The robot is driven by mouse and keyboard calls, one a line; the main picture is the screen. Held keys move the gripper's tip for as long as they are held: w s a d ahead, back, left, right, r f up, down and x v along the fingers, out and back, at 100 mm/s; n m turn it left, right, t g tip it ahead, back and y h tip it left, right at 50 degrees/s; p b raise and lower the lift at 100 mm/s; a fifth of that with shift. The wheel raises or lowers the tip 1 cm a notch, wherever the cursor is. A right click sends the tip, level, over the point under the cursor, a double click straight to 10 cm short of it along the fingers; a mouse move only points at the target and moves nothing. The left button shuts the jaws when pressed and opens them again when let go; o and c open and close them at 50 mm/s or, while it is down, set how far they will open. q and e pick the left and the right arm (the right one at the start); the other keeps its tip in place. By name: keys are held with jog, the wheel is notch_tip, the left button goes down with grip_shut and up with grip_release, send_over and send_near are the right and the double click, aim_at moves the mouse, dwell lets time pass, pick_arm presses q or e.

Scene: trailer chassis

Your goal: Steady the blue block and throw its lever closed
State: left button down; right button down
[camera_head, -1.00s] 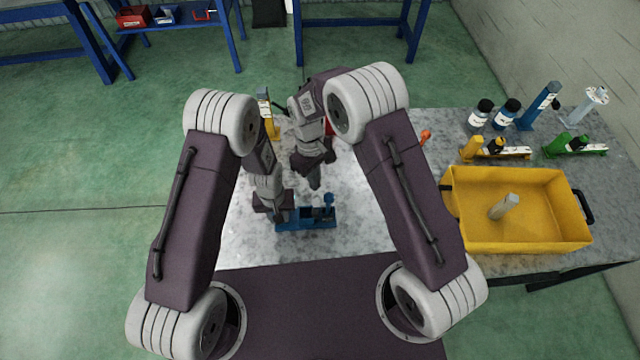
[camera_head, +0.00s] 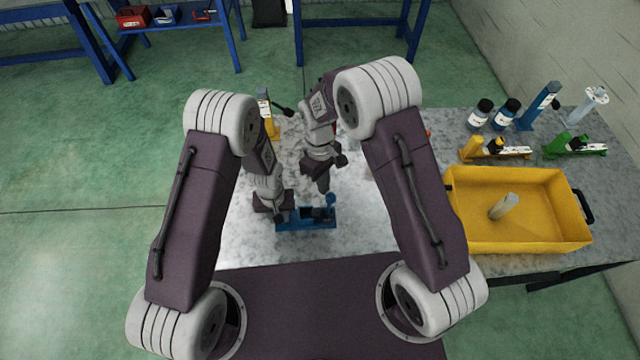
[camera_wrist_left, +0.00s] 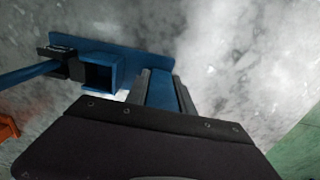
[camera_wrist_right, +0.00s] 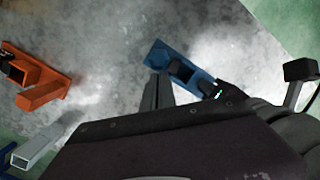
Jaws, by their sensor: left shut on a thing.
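The blue block (camera_head: 305,225) lies on the grey tabletop in front of me. In the left wrist view it (camera_wrist_left: 120,55) shows a square socket, and its blue lever (camera_wrist_left: 25,74) reaches out to the left from a dark bracket. My left gripper (camera_head: 280,216) is shut on the left end of the block; the left wrist view shows its fingers (camera_wrist_left: 163,90) either side of a blue wall. My right gripper (camera_head: 323,190) hangs by the lever end of the block; contact with the lever is unclear. In the right wrist view its fingers (camera_wrist_right: 159,92) are close together with nothing visible between them.
An orange block (camera_wrist_right: 42,90) and a pale grey one (camera_wrist_right: 40,145) lie left in the right wrist view. A yellow bin (camera_head: 455,225), a green block (camera_head: 575,147) and bottles (camera_head: 480,114) stand on the right. A yellow block (camera_head: 270,122) stands behind my left arm.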

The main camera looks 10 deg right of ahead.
pick_arm(q)
jog(key=shift+w, duration=0.1)
pick_arm(e)
jog(key=d+f+y, duration=0.4)
jog(key=d+y, duration=0.3)
jog(key=d, duration=0.4)
jog(key=shift+s+n+y, duration=0.2)
jog(key=shift+n+y, duration=0.1)
jog(key=shift+y, duration=0.1)
jog(key=shift+a, duration=0.15)
jog(key=shift+a+f, duration=0.15)
jog(key=shift+a, duration=0.6)
jog(key=shift+w, duration=0.1)
